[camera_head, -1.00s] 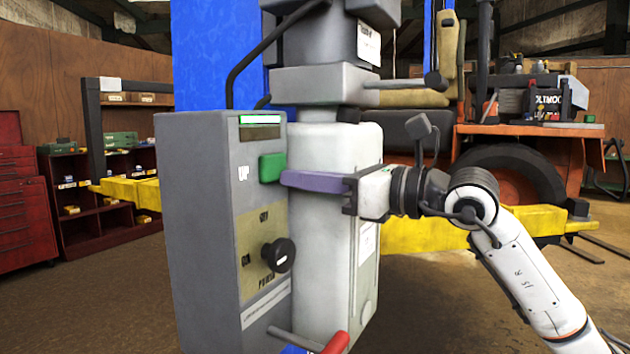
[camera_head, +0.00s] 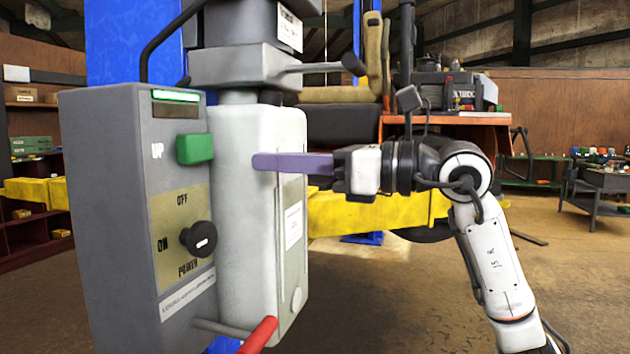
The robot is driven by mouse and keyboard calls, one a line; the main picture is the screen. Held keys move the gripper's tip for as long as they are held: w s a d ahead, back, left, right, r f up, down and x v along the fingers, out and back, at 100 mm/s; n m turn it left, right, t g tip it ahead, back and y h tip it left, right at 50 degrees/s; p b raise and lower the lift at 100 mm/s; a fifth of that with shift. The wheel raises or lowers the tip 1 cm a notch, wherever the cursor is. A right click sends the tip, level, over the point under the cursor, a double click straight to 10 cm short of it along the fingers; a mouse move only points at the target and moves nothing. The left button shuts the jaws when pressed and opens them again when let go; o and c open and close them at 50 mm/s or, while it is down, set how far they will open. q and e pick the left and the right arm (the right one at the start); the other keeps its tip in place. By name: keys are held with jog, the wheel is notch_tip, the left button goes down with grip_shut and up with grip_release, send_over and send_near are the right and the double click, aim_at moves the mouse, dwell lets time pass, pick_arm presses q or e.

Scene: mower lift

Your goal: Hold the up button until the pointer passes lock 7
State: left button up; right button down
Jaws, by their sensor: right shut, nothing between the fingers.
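The green UP button (camera_head: 195,148) sticks out of the side panel of the grey control box (camera_head: 110,215), below a small display strip with a lit green-white bar (camera_head: 176,96). My right gripper (camera_head: 258,161) is shut, its purple fingers pointing left toward the button. The fingertips are to the right of the button with a clear gap, in front of the pale tank. A black power knob (camera_head: 199,240) sits lower on the panel, its mark near ON. I cannot make out a pointer or lock 7. My left gripper is not in view.
The pale tank (camera_head: 235,230) stands right beside the box. A lever with a red grip (camera_head: 259,336) sticks out below. A blue post (camera_head: 120,40) and a yellow lift beam (camera_head: 375,212) are behind. Open floor lies at right.

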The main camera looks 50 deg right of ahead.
jog(key=b+v, duration=0.1)
jog(key=v, duration=0.4)
dwell(0.8)
